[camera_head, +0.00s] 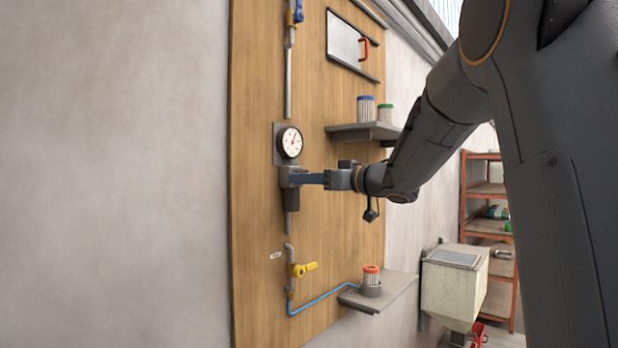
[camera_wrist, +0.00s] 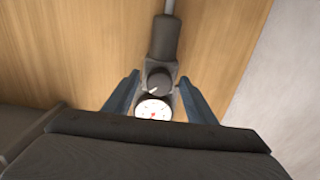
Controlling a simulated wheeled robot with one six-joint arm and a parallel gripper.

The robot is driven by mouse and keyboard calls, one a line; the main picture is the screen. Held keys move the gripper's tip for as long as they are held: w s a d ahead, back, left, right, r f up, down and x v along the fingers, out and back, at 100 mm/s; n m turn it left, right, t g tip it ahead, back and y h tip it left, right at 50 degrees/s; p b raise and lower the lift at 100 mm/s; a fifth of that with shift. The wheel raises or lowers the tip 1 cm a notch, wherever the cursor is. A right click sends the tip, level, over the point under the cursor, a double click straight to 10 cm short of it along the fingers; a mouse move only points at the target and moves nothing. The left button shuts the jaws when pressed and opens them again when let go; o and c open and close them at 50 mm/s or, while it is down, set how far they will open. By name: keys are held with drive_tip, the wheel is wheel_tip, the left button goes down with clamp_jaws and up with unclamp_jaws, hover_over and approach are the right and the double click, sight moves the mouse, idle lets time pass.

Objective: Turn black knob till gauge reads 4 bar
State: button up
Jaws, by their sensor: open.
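The round white gauge (camera_head: 291,142) with a red needle is mounted on a grey plate on the wooden board. It also shows in the wrist view (camera_wrist: 153,107), partly cut off by my gripper's body. The numbers are too small to read. The black knob (camera_wrist: 158,83), with a light pointer mark, sits on the dark regulator just below the gauge. In the head view my gripper covers the knob. My gripper (camera_head: 301,178) reaches in from the right at knob height. Its two blue-grey fingers are open, one on each side of the knob (camera_wrist: 159,78), with gaps visible.
A yellow-handled valve (camera_head: 304,269) is on the pipe below, with a blue hose (camera_head: 325,300) to an orange-topped filter (camera_head: 371,278) on a low shelf. An upper shelf (camera_head: 363,131) holds two filters, close above my arm. The wall to the left is bare.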

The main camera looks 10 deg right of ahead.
drive_tip(key=c, duration=1)
drive_tip(key=shift+c, duration=0.2)
drive_tip(key=shift+n, duration=0.3)
drive_tip(key=n+b, duration=0.6)
drive_tip(key=n, duration=0.5)
drive_tip(key=shift+w+d, duration=0.1)
